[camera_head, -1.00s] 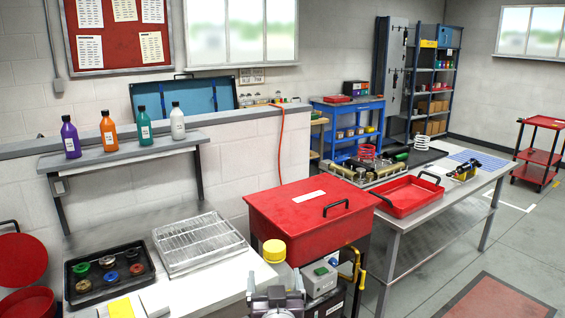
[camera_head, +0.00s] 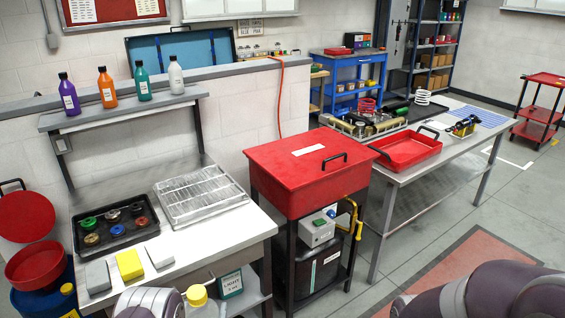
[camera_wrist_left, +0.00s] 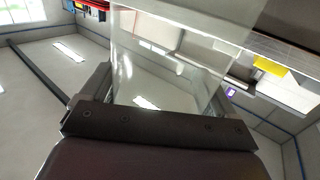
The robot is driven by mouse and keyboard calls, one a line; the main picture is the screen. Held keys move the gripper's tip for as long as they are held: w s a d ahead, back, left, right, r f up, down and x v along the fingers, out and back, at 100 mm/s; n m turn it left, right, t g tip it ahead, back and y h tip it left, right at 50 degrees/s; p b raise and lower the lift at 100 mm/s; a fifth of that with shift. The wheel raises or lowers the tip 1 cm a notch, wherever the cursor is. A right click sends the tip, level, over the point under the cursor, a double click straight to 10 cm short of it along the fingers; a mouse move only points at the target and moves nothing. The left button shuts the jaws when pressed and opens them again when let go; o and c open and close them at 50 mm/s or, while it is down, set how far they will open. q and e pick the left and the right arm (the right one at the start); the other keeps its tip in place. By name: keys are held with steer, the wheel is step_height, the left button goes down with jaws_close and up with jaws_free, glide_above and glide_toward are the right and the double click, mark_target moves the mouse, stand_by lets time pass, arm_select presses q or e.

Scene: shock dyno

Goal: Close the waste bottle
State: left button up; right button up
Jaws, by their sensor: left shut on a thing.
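The waste bottle (camera_head: 207,312) is clear, and only its top shows at the bottom edge of the head view. A yellow cap (camera_head: 197,295) sits at its mouth; I cannot tell whether it is tight. In the left wrist view, the clear bottle wall (camera_wrist_left: 170,65) stands between the fingers of my left gripper (camera_wrist_left: 160,92), which is shut on it. In the head view part of my left arm shows beside the bottle, but its fingers are hidden. My right arm comes in at the lower right; its gripper is out of view.
A white bench (camera_head: 212,243) holds a black tray (camera_head: 91,252), a wire rack (camera_head: 200,196) and several small blocks. A red-lidded washer (camera_head: 300,180) stands to its right, then a metal table (camera_head: 405,178) with a red tray (camera_head: 410,152). Open floor lies at the lower right.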

arm_select(q)
steer(key=shift+d, duration=0.1)
stand_by(0.3)
steer(key=s+d+f+m+g+h, duration=0.2)
steer(key=d+m+h, duration=0.2)
steer(key=d, duration=0.3)
steer(key=s+d+f+m+g+h, duration=0.2)
steer(key=s+d+m+h, duration=0.1)
steer(key=d+h, duration=0.4)
steer(key=shift+s+d+f+m+h, duration=0.25)
steer(key=shift+d+m+h, duration=0.1)
steer(key=shift+m, duration=0.15)
steer(key=c, duration=0.6)
arm_select(e)
step_height(320, 180, up, 7)
steer(key=shift+s+r, duration=0.2)
steer(key=shift+s, duration=0.25)
